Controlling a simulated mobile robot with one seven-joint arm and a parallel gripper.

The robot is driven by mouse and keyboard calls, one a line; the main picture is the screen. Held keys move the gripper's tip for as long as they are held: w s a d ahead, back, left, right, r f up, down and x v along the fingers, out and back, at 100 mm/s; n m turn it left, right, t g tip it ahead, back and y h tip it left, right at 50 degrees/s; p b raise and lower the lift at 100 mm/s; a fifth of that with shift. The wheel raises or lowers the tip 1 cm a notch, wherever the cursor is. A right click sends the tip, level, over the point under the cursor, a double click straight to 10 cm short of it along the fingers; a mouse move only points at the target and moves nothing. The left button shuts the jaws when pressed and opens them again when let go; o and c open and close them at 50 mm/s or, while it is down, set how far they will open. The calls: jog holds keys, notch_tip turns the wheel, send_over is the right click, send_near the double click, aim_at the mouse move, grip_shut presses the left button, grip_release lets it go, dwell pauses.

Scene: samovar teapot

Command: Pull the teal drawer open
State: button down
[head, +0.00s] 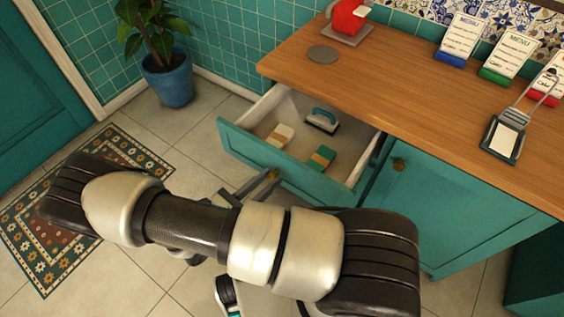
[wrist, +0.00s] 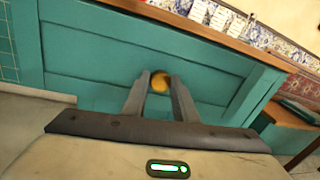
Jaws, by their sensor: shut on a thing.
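The teal drawer (head: 237,143) stands pulled out from the wooden-topped cabinet in the head view, its inside showing. In the wrist view its teal front (wrist: 85,50) fills much of the picture, with a round brass knob (wrist: 160,80) near the middle. My gripper (wrist: 160,78) is shut on the knob, with one finger on each side of it. In the head view the fingers (head: 268,178) reach the drawer front, and my arm covers part of the floor before it.
Inside the drawer lie a teal-handled brush (head: 322,121) and two small blocks or sponges (head: 280,135) (head: 321,158). A closed teal cabinet door (head: 440,205) is to the right. A potted plant (head: 170,80) stands at the left wall. Tiled floor and a patterned rug (head: 50,240) lie left.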

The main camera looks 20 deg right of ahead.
jog(key=s+v, duration=0.1)
jog(key=v, duration=0.6)
jog(key=shift+s+b, duration=0.2)
jog(key=shift+b, duration=0.25)
jog(key=c, duration=1.4)
grip_release()
jog(key=shift+c, duration=0.2)
jog(key=v, duration=1.7)
jog(key=shift+s+a+r, duration=0.1)
